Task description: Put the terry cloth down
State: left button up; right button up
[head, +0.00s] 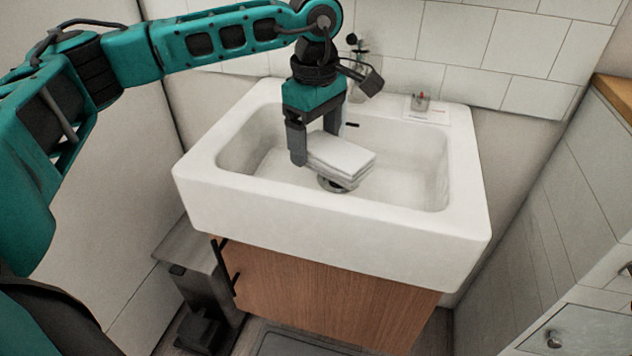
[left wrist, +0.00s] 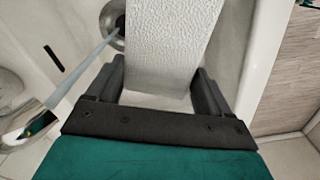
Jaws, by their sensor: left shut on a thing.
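My left gripper (head: 314,146) reaches down over the white sink and is shut on a folded white terry cloth (head: 342,158). The cloth is in layers and sticks out to the right of the fingers, above the sink basin and its drain. In the left wrist view the cloth (left wrist: 172,45) lies between the two fingers of the gripper (left wrist: 160,92) and extends away from them. I cannot tell whether the cloth touches the basin floor. My right gripper is not in view.
The white sink (head: 330,225) stands on a wooden cabinet (head: 320,300). A small red-topped item (head: 421,102) sits on the sink's back right rim. A grey bin (head: 200,270) stands left of the cabinet. White drawers (head: 590,325) are at right.

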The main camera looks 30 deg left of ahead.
aim_at(315, 141)
pick_arm(q)
notch_tip(315, 141, down, 8)
jog(key=shift+f+b, duration=0.1)
jog(key=shift+b, duration=0.7)
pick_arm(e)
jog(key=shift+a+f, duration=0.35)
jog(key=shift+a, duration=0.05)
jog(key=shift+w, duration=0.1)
pick_arm(q)
jog(key=o, duration=1.1)
jog(key=shift+r, duration=0.5)
notch_tip(315, 141, up, 11)
jog(key=p, duration=0.3)
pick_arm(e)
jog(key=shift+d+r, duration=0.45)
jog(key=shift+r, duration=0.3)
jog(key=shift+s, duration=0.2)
